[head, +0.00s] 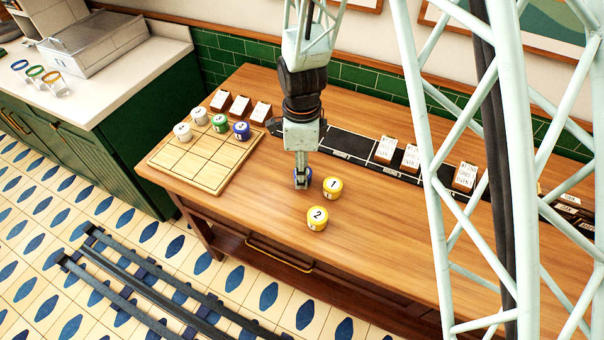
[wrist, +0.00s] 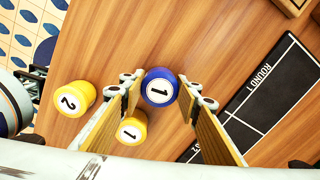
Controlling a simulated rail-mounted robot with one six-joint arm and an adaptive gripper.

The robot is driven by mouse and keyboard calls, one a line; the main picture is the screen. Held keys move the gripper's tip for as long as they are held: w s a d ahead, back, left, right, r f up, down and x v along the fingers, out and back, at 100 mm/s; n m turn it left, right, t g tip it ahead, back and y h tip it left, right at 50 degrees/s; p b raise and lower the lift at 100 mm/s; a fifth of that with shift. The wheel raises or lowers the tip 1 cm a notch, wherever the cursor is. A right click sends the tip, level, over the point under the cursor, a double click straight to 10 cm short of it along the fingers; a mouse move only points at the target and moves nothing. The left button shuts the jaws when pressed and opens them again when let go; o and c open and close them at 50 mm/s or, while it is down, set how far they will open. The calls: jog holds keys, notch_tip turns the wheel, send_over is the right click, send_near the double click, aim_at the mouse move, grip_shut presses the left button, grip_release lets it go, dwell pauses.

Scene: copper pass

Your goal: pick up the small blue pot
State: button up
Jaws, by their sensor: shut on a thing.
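The small blue pot marked 1 (wrist: 159,88) sits between my two fingertips in the wrist view. My gripper (wrist: 162,92) is shut on its sides. In the head view, my gripper (head: 301,183) points straight down over the table, and only a bit of the blue pot (head: 308,174) shows past the fingers. I cannot tell whether the pot touches the table. A yellow pot marked 1 (head: 332,187) stands close beside it. Another blue pot (head: 241,130) stands on the gridded wooden board.
A yellow pot marked 2 (head: 317,217) stands nearer the front edge. The board (head: 197,173) also carries a green pot (head: 220,123) and two white pots (head: 182,132). A black strip with cards (head: 348,146) runs along the back. The table's front middle is clear.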

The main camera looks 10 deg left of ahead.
jog(key=shift+r, duration=1.5)
jog(key=s, duration=0.5)
jog(key=s+a+r, duration=0.1)
jog(key=s, duration=0.4)
jog(key=s+a, duration=0.1)
jog(key=s, duration=0.5)
jog(key=shift+a+r, duration=0.1)
jog(key=shift+r, duration=0.15)
jog(key=shift+w, duration=0.15)
